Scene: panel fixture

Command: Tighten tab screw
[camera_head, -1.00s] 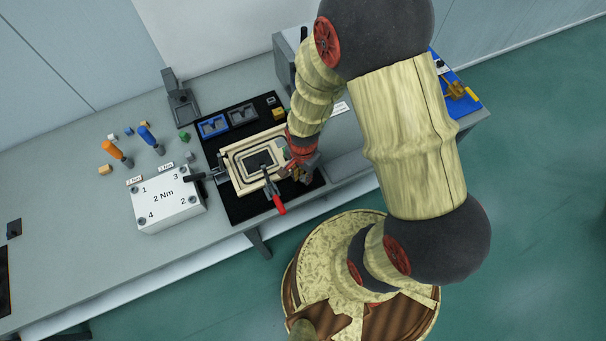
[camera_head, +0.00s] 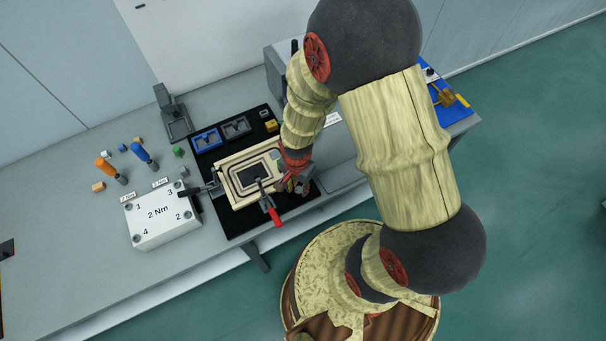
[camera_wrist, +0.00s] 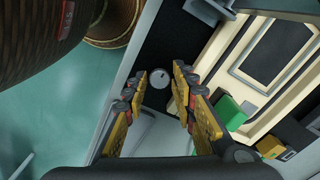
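A beige panel (camera_head: 232,194) lies on a black mat (camera_head: 238,229), held by a black clamp at its left and a red-handled clamp (camera_head: 272,214) at its front. My gripper (camera_head: 292,183) is low beside the panel's right edge. In the wrist view its yellow fingers (camera_wrist: 161,78) are open, with clear space between them. A small round grey piece (camera_wrist: 158,78) shows between the fingertips, on or above the dark surface; the fingers do not visibly touch it. I cannot tell whether it is the tab screw. Part of the panel (camera_wrist: 237,47) shows at the right.
Blue (camera_head: 207,139) and grey trays sit at the mat's back. A green piece (camera_wrist: 229,112) is close to the right finger in the wrist view.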

